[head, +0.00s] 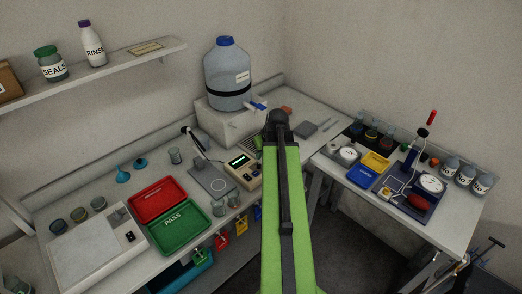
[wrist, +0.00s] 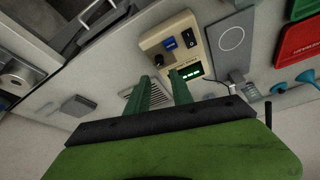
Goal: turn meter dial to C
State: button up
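The meter is a beige box (head: 243,169) with a lit green display, on the bench just left of my arm in the head view. In the wrist view the meter (wrist: 207,62) shows a green display (wrist: 190,73), a black dial knob (wrist: 164,61), a blue label and a black switch. The dial's letters and pointer are too small to read. My gripper (wrist: 159,77) has its two green fingers apart with nothing between them. The fingertips appear near the meter's dial side; I cannot tell the exact gap. In the head view my arm hides the gripper.
A grey plate (head: 214,180) lies left of the meter, with a green PASS tray (head: 181,243) and a red tray (head: 156,186) beyond. A large blue-capped jug (head: 228,80) stands behind. The right table (head: 448,232) holds gauges and bottles.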

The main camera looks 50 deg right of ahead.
jog(key=p+v, duration=0.5)
jog(key=v, duration=0.2)
jog(key=shift+r, duration=0.2)
